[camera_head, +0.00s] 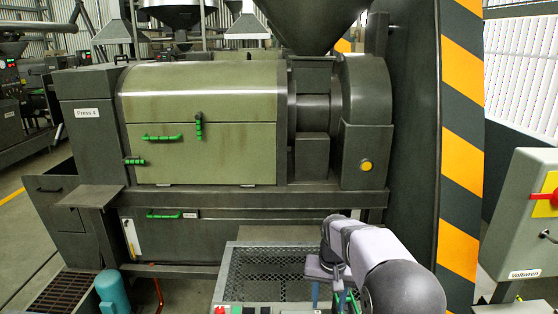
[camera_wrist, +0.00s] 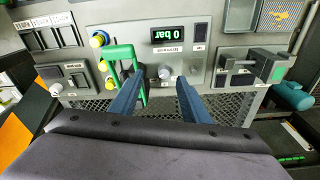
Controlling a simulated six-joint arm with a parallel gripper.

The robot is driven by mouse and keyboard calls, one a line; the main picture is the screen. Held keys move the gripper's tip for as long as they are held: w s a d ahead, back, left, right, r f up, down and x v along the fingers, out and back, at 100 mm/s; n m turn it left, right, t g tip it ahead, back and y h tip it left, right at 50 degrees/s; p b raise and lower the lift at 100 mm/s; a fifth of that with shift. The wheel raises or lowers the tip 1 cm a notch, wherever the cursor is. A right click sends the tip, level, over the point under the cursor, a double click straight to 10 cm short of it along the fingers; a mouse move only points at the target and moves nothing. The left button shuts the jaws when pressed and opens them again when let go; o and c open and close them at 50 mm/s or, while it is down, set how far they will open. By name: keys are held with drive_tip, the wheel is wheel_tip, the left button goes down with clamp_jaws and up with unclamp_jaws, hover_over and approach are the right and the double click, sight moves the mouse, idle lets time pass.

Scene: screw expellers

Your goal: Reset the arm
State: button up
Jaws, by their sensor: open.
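My gripper (camera_wrist: 160,80) shows in the wrist view as two blue fingers, spread apart with nothing held between them. It points at a grey control panel (camera_wrist: 215,60), which appears upside down there. The left finger overlaps a green handle (camera_wrist: 118,52) on the panel; I cannot tell whether they touch. A grey knob (camera_wrist: 164,72) shows on the panel between the fingertips. In the head view my gripper (camera_head: 328,296) is low, right of centre, pointing down over the panel's perforated guard (camera_head: 265,270), with its tips near the bottom edge.
The panel has a display (camera_wrist: 180,33) reading 0 bar, yellow-and-blue knobs (camera_wrist: 99,39) and switches (camera_wrist: 238,70). The press (camera_head: 200,110) with green handles stands behind. A striped post (camera_head: 462,150) and a grey cabinet (camera_head: 520,215) with a red switch stand right. A teal motor (camera_head: 112,292) is lower left.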

drive_tip(key=s+d+f+n, duration=0.1)
drive_tip(key=s, duration=1.3)
drive_tip(key=s+f+n+g, duration=0.1)
drive_tip(key=s, duration=1.3)
drive_tip(key=shift+s+d+n+p, duration=0.25)
drive_tip(key=shift+d+n+p, duration=0.05)
drive_tip(key=shift+d, duration=0.05)
